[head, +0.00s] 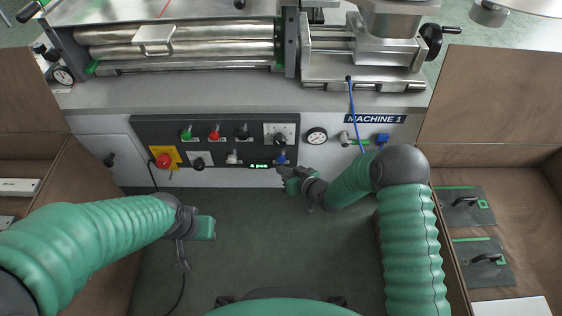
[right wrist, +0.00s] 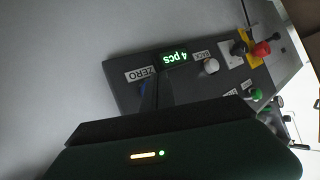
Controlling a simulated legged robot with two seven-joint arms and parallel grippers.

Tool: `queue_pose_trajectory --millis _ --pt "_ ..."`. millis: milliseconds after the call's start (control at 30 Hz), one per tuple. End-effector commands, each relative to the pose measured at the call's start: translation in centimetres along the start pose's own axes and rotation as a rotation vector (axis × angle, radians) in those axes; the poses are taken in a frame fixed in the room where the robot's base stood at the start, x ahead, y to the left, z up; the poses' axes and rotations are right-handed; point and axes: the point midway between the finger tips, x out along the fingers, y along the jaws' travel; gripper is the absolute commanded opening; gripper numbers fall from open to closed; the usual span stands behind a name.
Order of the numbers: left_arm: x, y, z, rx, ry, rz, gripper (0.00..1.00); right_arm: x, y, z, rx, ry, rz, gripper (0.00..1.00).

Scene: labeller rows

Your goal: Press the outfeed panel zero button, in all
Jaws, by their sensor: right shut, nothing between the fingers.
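The dark control panel (head: 215,135) is on the front of the machine. Its blue button (head: 281,157) sits at the lower right, beside a lit green display (head: 260,166). In the right wrist view the display (right wrist: 174,57) reads "4 pcs", next to a ZERO label (right wrist: 142,74). The blue button (right wrist: 144,88) is mostly hidden by my fingers there. My right gripper (head: 286,174) is shut and empty, with its fingertips (right wrist: 157,92) right by the button; I cannot tell whether they touch. My left gripper (head: 208,228) hangs away from the panel, its finger state unclear.
A red stop button on yellow (head: 164,160), green (head: 186,133) and red (head: 214,133) buttons, a black knob (head: 243,132) and a white button (head: 233,157) share the panel. A gauge (head: 316,136) and blue cable (head: 352,115) are to the right. Wooden side units flank the open floor.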

Motion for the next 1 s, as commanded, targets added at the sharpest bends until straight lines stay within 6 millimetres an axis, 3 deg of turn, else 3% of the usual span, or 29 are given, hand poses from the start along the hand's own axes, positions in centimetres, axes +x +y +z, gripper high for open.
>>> queue_pose_trajectory --millis 1000 --pt "-0.13 0.00 -0.03 0.000 0.000 0.000 0.36 0.49 0.40 -0.57 0.000 0.000 0.000 0.00"
